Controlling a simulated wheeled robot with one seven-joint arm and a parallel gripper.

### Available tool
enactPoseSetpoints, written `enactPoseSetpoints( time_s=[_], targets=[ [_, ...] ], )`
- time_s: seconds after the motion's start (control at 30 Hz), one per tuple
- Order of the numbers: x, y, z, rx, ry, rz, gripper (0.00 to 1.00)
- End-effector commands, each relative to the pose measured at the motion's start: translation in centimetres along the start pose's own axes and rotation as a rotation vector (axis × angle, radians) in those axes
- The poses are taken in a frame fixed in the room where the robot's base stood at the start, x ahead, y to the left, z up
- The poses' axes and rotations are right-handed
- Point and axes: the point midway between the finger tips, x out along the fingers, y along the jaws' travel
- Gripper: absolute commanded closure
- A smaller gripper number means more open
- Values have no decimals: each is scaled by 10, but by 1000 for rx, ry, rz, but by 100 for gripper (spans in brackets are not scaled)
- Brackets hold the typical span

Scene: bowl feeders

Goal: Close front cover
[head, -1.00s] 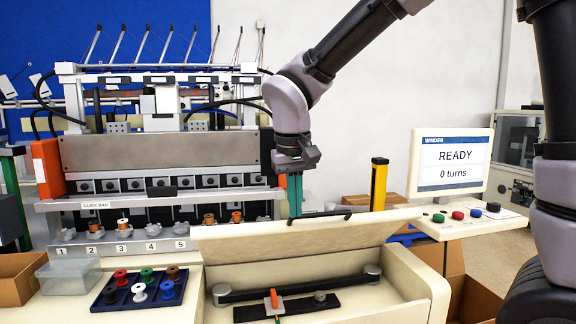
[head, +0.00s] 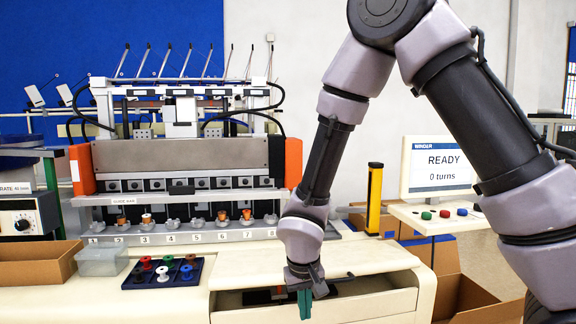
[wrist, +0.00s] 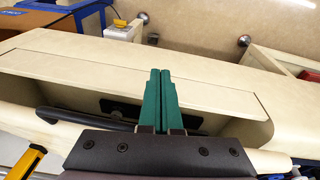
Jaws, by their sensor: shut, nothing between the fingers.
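The front cover (head: 370,262) is a cream panel with a dark bar handle (head: 340,278) on its near edge. It is tilted partly down over the cream-walled compartment, and a gap below it shows the dark inside. The cover also shows in the wrist view (wrist: 90,78), with the handle (wrist: 85,120) left of my fingers. My gripper (head: 304,304) is shut and empty, its green fingers pointing down at the front of the cover, close to the handle. The fingers also show in the wrist view (wrist: 160,75). I cannot tell whether they touch the cover.
Behind stands the winding machine (head: 180,155) with a row of spools. A spool tray (head: 165,272), a clear bin (head: 102,260) and a cardboard box (head: 35,262) are on the left. A yellow post (head: 374,198) and the READY screen (head: 438,165) are on the right.

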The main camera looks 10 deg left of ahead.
Motion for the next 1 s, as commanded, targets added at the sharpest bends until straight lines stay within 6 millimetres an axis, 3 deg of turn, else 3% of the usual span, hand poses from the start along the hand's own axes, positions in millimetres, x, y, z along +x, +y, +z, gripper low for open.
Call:
enactPoseSetpoints(
  time_s=[0.3, 1.0],
  targets=[
    [16, -2, 2, 0, 0, 0, 100],
    [18, -2, 2, 1, 0, 0, 100]
  ],
)
